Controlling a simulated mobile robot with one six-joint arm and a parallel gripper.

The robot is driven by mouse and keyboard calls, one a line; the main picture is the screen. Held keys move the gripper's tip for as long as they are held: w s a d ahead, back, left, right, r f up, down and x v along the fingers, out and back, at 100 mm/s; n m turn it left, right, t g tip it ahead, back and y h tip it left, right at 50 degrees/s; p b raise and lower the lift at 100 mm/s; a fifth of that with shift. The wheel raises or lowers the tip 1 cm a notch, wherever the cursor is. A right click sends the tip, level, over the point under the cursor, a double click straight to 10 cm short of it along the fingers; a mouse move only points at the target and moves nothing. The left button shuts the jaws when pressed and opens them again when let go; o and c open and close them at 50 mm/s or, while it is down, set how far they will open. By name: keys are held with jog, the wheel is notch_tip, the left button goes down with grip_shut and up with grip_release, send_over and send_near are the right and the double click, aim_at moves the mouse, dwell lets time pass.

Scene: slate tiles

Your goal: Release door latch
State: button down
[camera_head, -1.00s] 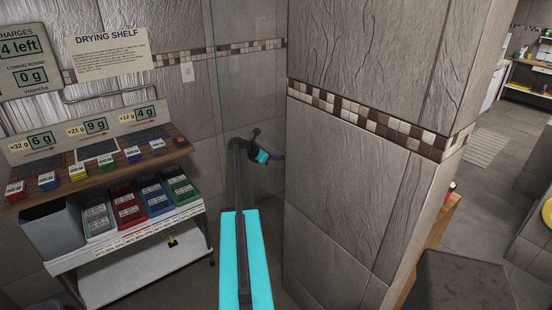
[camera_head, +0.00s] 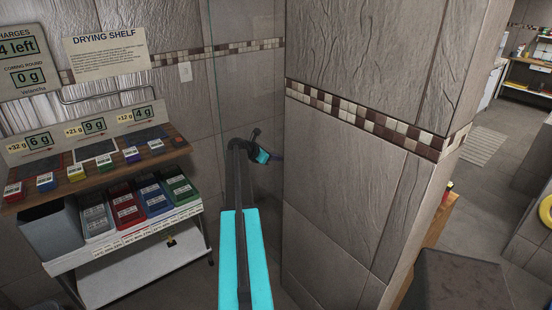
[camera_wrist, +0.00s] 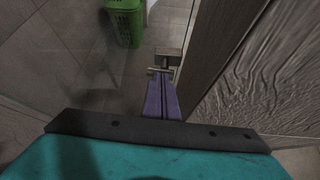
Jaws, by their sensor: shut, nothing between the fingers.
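In the wrist view, a small latch (camera_wrist: 168,52) with a brownish block and a thin metal bar sits beside the edge of the textured wall. My gripper (camera_wrist: 161,74) has its purple fingers together, with nothing between them. The fingertips are right at the latch bar; I cannot tell whether they touch it. In the head view, my gripper (camera_head: 277,157) reaches the wall's corner, which hides the fingertips and the latch. A clear glass panel (camera_head: 228,85) stands left of the corner; it seems to be the door.
A tiled wall (camera_head: 370,190) stands close on the right of my arm. A drying shelf (camera_head: 95,173) with coloured bins is at the left. A green basket (camera_wrist: 125,22) stands on the floor beyond the latch. A dark box (camera_head: 460,280) is at lower right.

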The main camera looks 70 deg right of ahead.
jog(key=b+v, duration=0.2)
jog(key=v, duration=1.2)
jog(key=shift+s+a+f, duration=0.15)
jog(key=c, duration=2.5)
grip_release()
